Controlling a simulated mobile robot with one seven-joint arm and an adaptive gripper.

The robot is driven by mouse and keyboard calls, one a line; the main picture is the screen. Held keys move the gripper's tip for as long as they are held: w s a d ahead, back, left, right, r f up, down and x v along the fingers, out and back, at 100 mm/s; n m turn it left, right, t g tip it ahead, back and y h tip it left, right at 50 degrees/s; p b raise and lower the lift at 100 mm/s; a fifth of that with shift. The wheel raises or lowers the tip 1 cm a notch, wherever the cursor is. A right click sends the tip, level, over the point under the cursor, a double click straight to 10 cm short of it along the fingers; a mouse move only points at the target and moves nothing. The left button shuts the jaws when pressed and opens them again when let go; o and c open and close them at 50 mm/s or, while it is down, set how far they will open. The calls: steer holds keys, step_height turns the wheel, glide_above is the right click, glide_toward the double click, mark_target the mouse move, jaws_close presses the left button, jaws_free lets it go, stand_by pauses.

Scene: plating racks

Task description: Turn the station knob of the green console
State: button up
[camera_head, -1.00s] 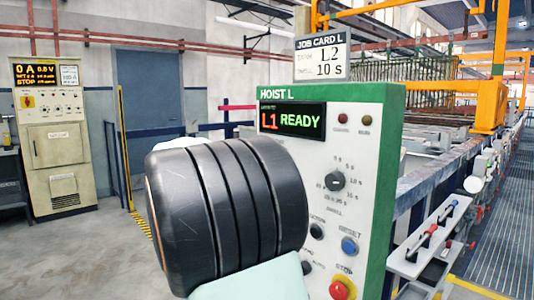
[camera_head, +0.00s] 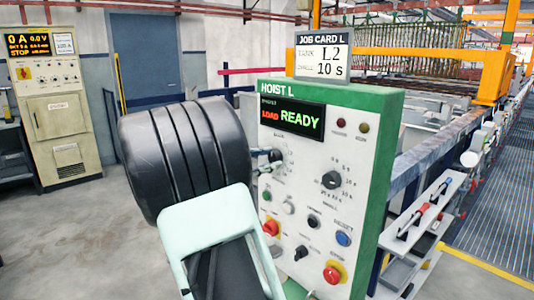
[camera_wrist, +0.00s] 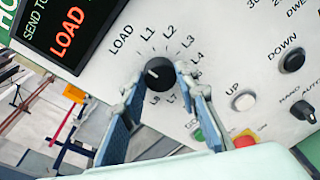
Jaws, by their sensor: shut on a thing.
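The green console (camera_head: 390,150), headed HOIST L, has a white sloping panel and a display (camera_head: 291,120) reading LOAD READY. Its station knob (camera_wrist: 159,72) is a black round knob in the wrist view, ringed by labels including LOAD, L1, L2, L3 and L4. A small pale mark shows on the knob's left side. My gripper (camera_wrist: 158,84) is shut on the station knob, one finger on each side. In the head view my arm covers the panel's left edge, and the gripper reaches in at the dial. A job card (camera_head: 322,56) on top reads L2, 10 s.
Close by on the panel are a dwell knob (camera_head: 331,180), a blue RESET button (camera_head: 343,239), a red stop button (camera_head: 335,272) and another red button (camera_head: 271,227). A rail and tanks run behind at right. Open floor lies at left.

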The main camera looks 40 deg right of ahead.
stand_by(0.4)
steer(key=o, duration=1.1)
steer(key=shift+o, duration=0.2)
steer(key=a+r, duration=0.1)
steer(key=a, duration=1.1)
steer(key=shift+s+r, duration=0.2)
steer(key=shift+s, duration=0.25)
steer(key=shift+d+f, duration=0.1)
